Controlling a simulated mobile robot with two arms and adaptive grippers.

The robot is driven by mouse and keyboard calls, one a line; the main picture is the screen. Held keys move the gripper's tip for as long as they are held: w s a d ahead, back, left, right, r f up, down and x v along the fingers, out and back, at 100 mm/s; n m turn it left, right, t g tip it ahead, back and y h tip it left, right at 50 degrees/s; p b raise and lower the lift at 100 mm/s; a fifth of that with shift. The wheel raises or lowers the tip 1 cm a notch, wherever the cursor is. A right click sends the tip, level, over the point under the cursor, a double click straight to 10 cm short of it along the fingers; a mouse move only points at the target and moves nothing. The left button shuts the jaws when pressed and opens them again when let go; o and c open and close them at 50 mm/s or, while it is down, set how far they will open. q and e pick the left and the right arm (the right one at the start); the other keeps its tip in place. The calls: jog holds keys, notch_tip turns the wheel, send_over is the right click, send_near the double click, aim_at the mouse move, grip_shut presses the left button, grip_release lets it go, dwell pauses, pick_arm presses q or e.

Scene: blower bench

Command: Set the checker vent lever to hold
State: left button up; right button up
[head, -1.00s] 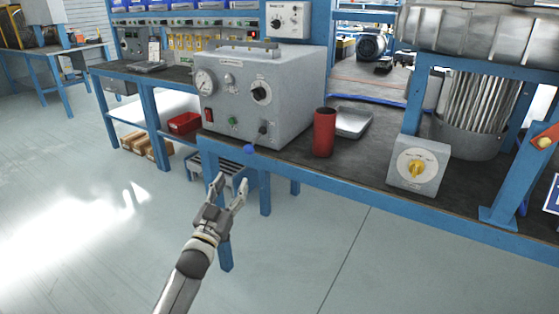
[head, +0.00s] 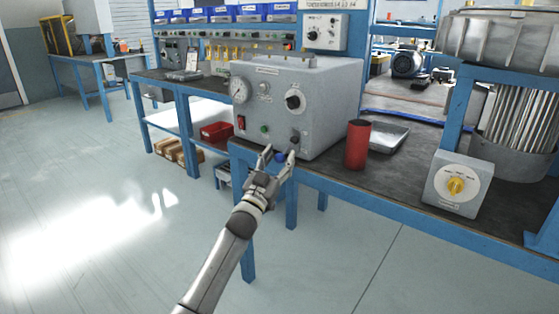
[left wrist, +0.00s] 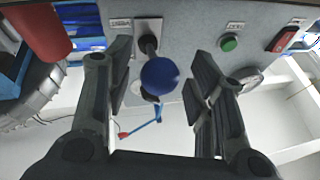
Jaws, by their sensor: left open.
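The checker (head: 320,95) is a grey box on the bench with a gauge, a dial, a red switch and a green button. A blue ball (head: 280,158) shows at its lower front, below a black fitting (head: 295,137). The ball also shows in the left wrist view (left wrist: 160,76), in front of the black fitting and a pale plate. My left gripper (head: 278,154) is open, with a finger on each side of the ball. Gaps show between ball and fingers in the left wrist view. The lever setting cannot be read. My right gripper is not in view.
A red cylinder (head: 357,144) and a metal tray (head: 387,135) stand right of the checker. A grey box with a yellow knob (head: 456,187) stands farther right. The blue bench edge (head: 400,208) runs below. The floor in front is clear.

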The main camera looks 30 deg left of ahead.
pick_arm(q)
jog(key=shift+w+r, duration=0.1)
jog(key=shift+w, duration=0.15)
jog(key=shift+c, duration=0.3)
grip_shut()
